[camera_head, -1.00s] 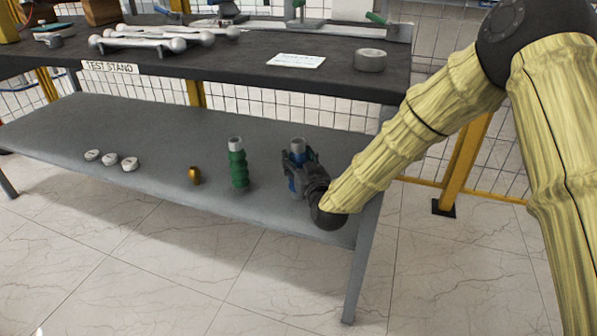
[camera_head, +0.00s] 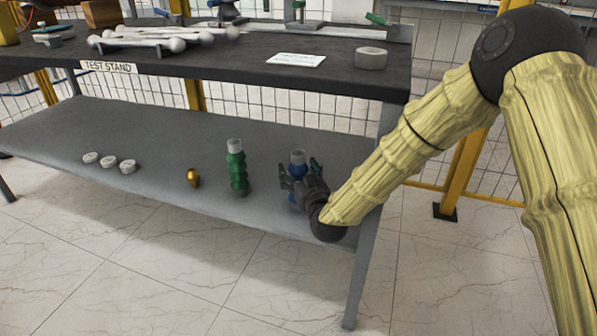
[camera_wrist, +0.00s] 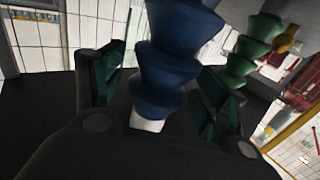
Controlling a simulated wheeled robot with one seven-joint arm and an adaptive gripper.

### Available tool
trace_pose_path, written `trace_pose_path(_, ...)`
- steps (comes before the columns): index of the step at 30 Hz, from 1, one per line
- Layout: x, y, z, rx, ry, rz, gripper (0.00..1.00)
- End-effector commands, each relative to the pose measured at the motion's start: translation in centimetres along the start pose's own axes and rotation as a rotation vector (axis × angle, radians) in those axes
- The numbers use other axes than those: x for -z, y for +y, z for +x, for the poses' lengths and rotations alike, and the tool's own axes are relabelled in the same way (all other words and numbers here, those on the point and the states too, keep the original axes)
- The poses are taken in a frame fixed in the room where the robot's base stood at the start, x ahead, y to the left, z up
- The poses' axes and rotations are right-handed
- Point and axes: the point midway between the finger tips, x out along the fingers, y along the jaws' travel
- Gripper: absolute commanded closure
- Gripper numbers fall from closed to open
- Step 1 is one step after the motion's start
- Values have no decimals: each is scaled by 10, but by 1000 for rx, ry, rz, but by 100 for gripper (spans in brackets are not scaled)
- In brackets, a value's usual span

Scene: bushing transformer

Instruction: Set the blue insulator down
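The blue insulator (camera_head: 297,172) has a pale top and stands upright on the grey lower shelf (camera_head: 130,170), near its right end. In the wrist view, the blue insulator (camera_wrist: 170,55) stands between the two fingers of my gripper (camera_wrist: 160,95). A gap shows at the left finger; the right finger overlaps its edge, so I cannot tell whether it touches.
A green insulator (camera_head: 237,170) stands upright just left of the blue one. A gold part (camera_head: 193,177) and three white discs (camera_head: 108,162) lie farther left. The dark table top (camera_head: 220,65) is above, and a table leg (camera_head: 365,250) is close on the right.

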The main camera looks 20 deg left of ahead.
Motion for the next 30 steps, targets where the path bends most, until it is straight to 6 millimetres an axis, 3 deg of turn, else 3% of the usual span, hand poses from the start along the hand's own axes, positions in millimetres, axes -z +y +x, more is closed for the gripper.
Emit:
trace_pose_path(7,4,0,-1,0,0,0,27)
trace_pose_path(10,4,0,-10,0,-2,0,27)
trace_pose_path(24,4,0,-92,0,-3,1,27)
trace_pose_path(30,3,0,-113,1,-1,1,27)
